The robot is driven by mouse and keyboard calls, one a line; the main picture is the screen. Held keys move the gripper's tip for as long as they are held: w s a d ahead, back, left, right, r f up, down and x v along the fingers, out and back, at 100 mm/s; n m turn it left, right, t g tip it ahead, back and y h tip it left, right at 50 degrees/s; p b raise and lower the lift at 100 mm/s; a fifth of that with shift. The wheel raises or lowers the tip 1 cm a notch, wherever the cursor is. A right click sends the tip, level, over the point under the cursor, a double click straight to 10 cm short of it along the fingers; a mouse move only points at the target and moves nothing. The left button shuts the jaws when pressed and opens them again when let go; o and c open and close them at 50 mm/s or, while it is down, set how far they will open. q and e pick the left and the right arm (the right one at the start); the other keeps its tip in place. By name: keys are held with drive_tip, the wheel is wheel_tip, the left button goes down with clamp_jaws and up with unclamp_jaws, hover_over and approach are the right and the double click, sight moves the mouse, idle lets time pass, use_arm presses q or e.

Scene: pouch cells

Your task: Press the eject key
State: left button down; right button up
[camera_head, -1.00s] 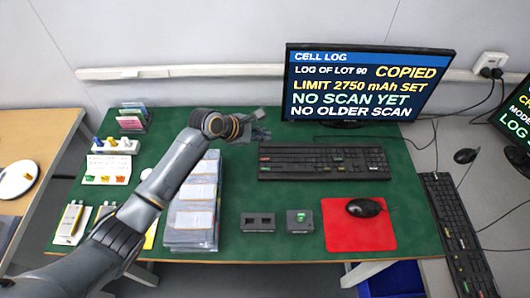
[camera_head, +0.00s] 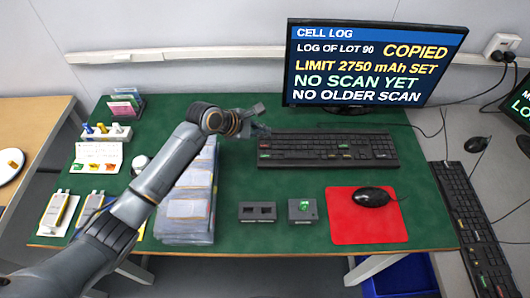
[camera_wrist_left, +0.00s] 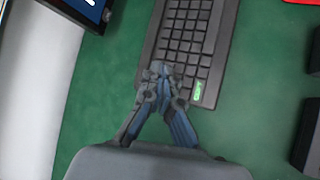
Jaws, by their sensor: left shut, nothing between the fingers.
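The black keyboard (camera_head: 325,150) lies on the green mat below the monitor. In the left wrist view the green key (camera_wrist_left: 198,89) has a short label too blurred to read surely. I cannot make out a key marked eject. My left gripper (camera_head: 264,130) is at the keyboard's left end, shut and empty. In the left wrist view its fingertips (camera_wrist_left: 160,70) overlap the keyboard's edge, left of the green key; contact cannot be told. My right gripper is not in view.
The monitor (camera_head: 370,62) reads "NO SCAN YET". A stack of pouches (camera_head: 187,208) lies under my left arm. Two small dark blocks, one with a green top (camera_head: 302,209), and a mouse (camera_head: 372,196) on a red pad are in front. Another keyboard (camera_head: 472,225) is at right.

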sight(263, 147)
use_arm(q)
drive_tip(key=shift+f, duration=0.8)
drive_tip(key=shift+f+b, duration=0.3)
drive_tip(key=shift+f, duration=0.6)
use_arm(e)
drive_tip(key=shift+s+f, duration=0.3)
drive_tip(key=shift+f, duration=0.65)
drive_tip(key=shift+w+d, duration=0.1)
use_arm(q)
drive_tip(key=shift+f, duration=0.15)
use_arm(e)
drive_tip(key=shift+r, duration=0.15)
use_arm(q)
drive_tip(key=shift+f, duration=0.3)
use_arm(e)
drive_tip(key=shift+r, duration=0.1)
